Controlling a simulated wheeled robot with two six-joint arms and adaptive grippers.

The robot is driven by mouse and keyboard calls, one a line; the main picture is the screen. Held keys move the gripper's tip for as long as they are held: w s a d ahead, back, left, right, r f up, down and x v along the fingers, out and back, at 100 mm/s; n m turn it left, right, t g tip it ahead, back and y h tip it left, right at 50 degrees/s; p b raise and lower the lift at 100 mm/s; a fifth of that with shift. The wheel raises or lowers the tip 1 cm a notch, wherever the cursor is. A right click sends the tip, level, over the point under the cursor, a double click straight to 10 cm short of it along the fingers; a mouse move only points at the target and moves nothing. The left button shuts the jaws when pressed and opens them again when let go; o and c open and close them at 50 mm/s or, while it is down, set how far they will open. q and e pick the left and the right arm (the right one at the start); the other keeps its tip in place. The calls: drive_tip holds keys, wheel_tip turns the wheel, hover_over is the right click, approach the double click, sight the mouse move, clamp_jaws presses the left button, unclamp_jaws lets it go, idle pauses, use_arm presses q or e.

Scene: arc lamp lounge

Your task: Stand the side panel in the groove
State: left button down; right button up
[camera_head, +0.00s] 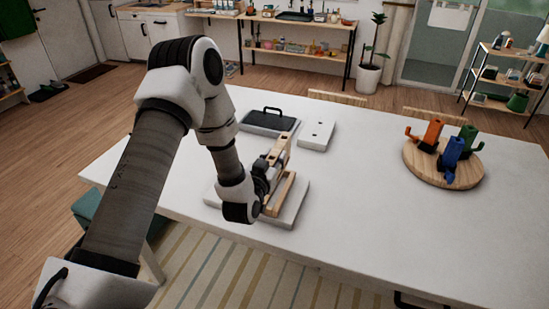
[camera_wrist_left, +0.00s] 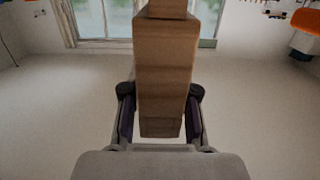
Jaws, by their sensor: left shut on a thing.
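A light wooden side panel (camera_head: 281,152) is held by my left gripper (camera_head: 267,174) above the white base board (camera_head: 291,215) at the middle of the table. In the left wrist view the wooden panel (camera_wrist_left: 166,75) stands between the two dark finger pads of the left gripper (camera_wrist_left: 161,115), which is shut on it. Another wooden piece (camera_head: 281,196) is at the base board, low beside the gripper. My wrist and arm cover much of the board, and I cannot make out the groove or whether the panel touches it. My right gripper is not in view.
Behind the board lie a dark case with a handle (camera_head: 268,122) and a white plate with small dark dots (camera_head: 316,136). At the right a round wooden board (camera_head: 420,172) bears orange, blue and green pieces. The white table (camera_head: 370,220) is clear between them.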

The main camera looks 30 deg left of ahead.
use_arm(q)
drive_tip(key=shift+f+b, duration=1.65)
drive_tip(key=shift+f, duration=0.7)
drive_tip(key=shift+r, duration=0.1)
drive_tip(key=shift+f+b, duration=1.9)
drive_tip(key=shift+f, duration=0.2)
drive_tip(key=c, duration=0.8)
unclamp_jaws()
drive_tip(key=shift+s, duration=0.1)
